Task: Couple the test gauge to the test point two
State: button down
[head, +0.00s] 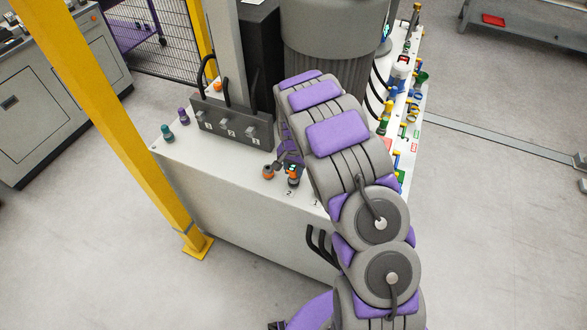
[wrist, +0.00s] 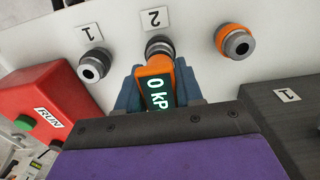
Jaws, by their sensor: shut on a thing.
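The test gauge, orange with a dark green face reading "0 kP" (wrist: 158,92), is held between the blue-grey jaws of my gripper (wrist: 156,84). In the head view the gauge (head: 293,177) is small at the bench top's front edge, below my gripper (head: 291,160). Test point two (wrist: 159,46), a grey ringed fitting by a "2" label, lies directly beyond the gauge's end. The gauge's end overlaps this fitting; whether they are joined I cannot tell. Test point one (wrist: 93,65), a similar fitting with a dark bore, is free to the left.
An orange-collared fitting (wrist: 235,42) stands right of test point two. A red box marked "RUN" (wrist: 48,108) is at the left, and a dark block labelled 1 (wrist: 287,112) at the right. In the head view a grey block with levers (head: 230,125) stands behind.

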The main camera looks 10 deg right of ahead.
jog(key=shift+f, duration=0.4)
jog(key=c, duration=0.6)
grip_release()
jog(key=shift+c, duration=0.2)
jog(key=shift+r, duration=0.1)
notch_tip(320, 180, up, 17)
jog(key=p, duration=0.2)
jog(key=shift+a, duration=0.1)
